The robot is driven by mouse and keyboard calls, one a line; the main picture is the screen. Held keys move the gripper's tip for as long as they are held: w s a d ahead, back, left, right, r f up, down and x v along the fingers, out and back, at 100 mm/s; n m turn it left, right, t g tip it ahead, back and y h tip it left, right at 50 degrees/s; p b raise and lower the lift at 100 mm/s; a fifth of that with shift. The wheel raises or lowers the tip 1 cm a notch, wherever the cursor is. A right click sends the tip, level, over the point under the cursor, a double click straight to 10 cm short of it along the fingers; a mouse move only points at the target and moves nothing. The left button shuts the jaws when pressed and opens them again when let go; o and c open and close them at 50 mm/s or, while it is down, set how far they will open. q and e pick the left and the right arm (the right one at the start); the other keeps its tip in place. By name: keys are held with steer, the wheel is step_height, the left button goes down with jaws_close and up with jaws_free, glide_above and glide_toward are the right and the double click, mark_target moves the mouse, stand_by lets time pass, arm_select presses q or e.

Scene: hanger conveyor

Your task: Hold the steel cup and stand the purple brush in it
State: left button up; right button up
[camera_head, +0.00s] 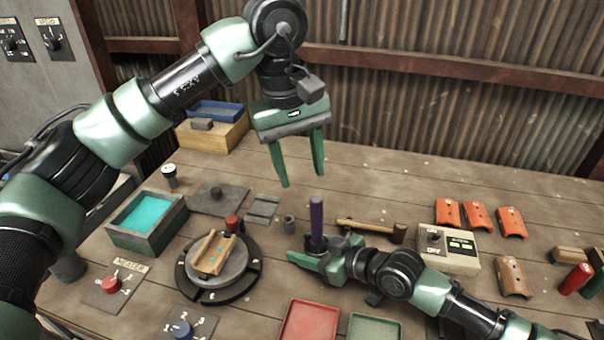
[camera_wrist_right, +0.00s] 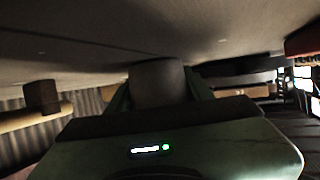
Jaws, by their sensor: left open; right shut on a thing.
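The purple brush (camera_head: 316,218) is upright in the head view, its purple handle pointing up. Its lower end meets a dark grey cup (camera_head: 318,243), which I take for the steel cup, and it appears to stand in it. My right gripper (camera_head: 316,256) is shut on this cup, low over the table. In the right wrist view the cup (camera_wrist_right: 157,82) shows as a dark cylinder between the fingers; the brush is not seen there. My left gripper (camera_head: 303,172) is open and empty, above and behind the brush, with its fingers pointing down.
The round turntable (camera_head: 218,270) is further left. A red tray (camera_head: 309,325) and green tray (camera_head: 375,330) are in front. The table behind the hammer is mostly clear.

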steer(key=o, duration=1.5)
